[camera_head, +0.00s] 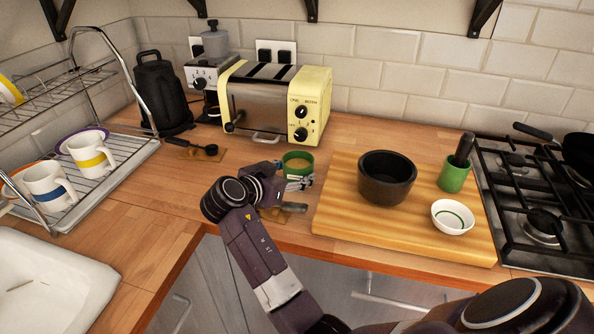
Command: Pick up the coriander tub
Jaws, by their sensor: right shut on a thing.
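The coriander tub (297,159) appears to be the small round green tub with tan contents, left of the chopping board; I cannot read a label. My right gripper (299,181) reaches in from the front and is shut on the tub's near side. The fingers hide the lower part of the tub, and I cannot tell whether it is clear of the worktop. My left gripper is not in view.
A wooden board (340,222) holds a black bowl (387,182), a white bowl (452,220) and a green mortar (453,178). A yellow toaster (312,105) stands behind. A dish rack (112,150) is left, a gas hob (540,205) right. A utensil (293,207) lies near the gripper.

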